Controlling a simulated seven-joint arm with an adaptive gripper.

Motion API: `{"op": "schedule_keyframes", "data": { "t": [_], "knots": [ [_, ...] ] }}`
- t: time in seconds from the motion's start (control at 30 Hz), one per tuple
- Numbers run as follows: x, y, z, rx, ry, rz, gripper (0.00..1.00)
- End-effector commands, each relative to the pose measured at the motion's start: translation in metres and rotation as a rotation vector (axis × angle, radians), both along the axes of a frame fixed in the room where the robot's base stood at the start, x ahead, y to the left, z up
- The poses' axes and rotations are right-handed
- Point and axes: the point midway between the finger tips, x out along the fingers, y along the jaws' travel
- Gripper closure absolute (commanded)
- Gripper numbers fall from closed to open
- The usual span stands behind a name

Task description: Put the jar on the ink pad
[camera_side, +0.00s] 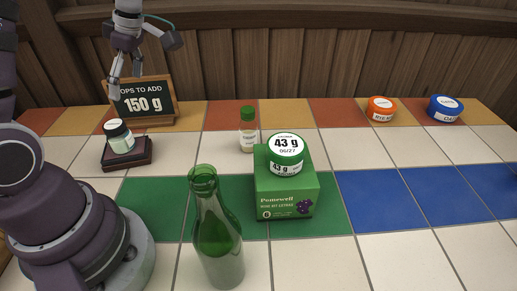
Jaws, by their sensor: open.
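A small pale jar (121,144) with a dark green lid stands at the left. It rests on the dark reddish-brown ink pad (139,162), looking slightly tilted, with nothing gripping it. My gripper (125,80) is open and empty, apart from the jar and above it in the picture, in front of the chalkboard sign. Its fingers point down.
The sign reading 150 g (145,103) stands behind the pad. A green-capped vial (248,137) stands mid-table. A green box (285,195) carries a green-lidded 43 g container (286,158). A green bottle (216,240) stands in front. Orange (381,110) and blue (445,109) lidded containers sit back right.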

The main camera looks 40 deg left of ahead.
Motion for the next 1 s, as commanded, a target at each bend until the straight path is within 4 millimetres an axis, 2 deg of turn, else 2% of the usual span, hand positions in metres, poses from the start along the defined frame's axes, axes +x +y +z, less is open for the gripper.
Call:
{"op": "schedule_keyframes", "data": {
  "t": [0.1,0.17,0.2,0.3,0.43,0.5,0.6,1.0],
  "knots": [
    [0.005,-0.034,0.025,-0.055,-0.053,-0.535,0.17],
    [0.004,-0.056,0.035,-0.064,-0.074,-0.859,0.17],
    [0.002,-0.072,0.04,-0.057,-0.088,-1.081,0.17],
    [-0.007,-0.111,0.046,-0.004,-0.105,-1.591,0.17],
    [-0.021,-0.148,0.045,0.097,-0.108,-2.049,0.17],
    [-0.025,-0.158,0.044,0.138,-0.106,-2.179,0.17],
    [-0.028,-0.164,0.043,0.16,-0.102,-2.253,0.17],
    [-0.028,-0.164,0.043,0.159,-0.101,-2.25,0.17]
  ]
}}
